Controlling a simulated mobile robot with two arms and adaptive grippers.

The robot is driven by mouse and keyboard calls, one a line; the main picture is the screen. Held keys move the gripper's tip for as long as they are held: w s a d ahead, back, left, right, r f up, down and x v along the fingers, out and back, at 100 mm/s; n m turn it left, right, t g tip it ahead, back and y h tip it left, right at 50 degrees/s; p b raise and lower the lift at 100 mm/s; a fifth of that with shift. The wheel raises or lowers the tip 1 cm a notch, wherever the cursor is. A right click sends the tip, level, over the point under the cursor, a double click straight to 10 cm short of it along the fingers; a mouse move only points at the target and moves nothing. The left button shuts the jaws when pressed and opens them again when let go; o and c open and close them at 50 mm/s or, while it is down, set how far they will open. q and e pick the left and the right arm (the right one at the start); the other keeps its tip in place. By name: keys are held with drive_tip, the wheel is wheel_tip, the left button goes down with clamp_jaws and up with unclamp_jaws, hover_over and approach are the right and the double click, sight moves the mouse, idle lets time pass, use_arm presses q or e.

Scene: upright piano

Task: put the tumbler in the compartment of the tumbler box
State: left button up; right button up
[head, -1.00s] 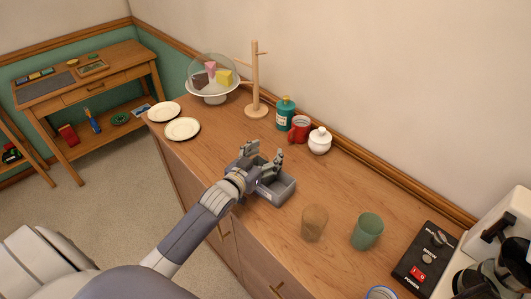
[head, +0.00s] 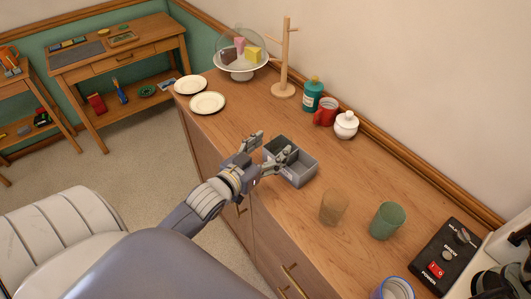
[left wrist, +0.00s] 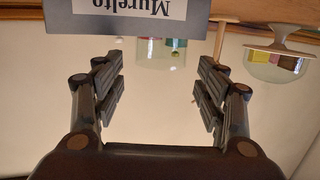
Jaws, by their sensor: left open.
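The grey tumbler box (head: 304,178) stands near the counter's front edge, with a divider between open compartments. Its grey wall (left wrist: 125,22), with the label "Murelto", fills the top of the upside-down left wrist view. A clear tumbler (left wrist: 162,55) shows past the box's edge there, with teal and red visible through it. It seems to stand in the box's left compartment, but the head view does not show it clearly. My left gripper (head: 266,152) is open and empty at the box's front left; its fingers (left wrist: 160,90) are apart with the tumbler beyond them.
An amber tumbler (head: 333,208) and a green tumbler (head: 388,221) stand right of the box. A peg stand (head: 284,80), domed cake stand (head: 241,62) and plates (head: 207,103) stand farther left.

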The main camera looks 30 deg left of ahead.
use_arm(q)
drive_tip(key=shift+s+r, duration=0.2)
drive_tip(key=shift+s, duration=0.75)
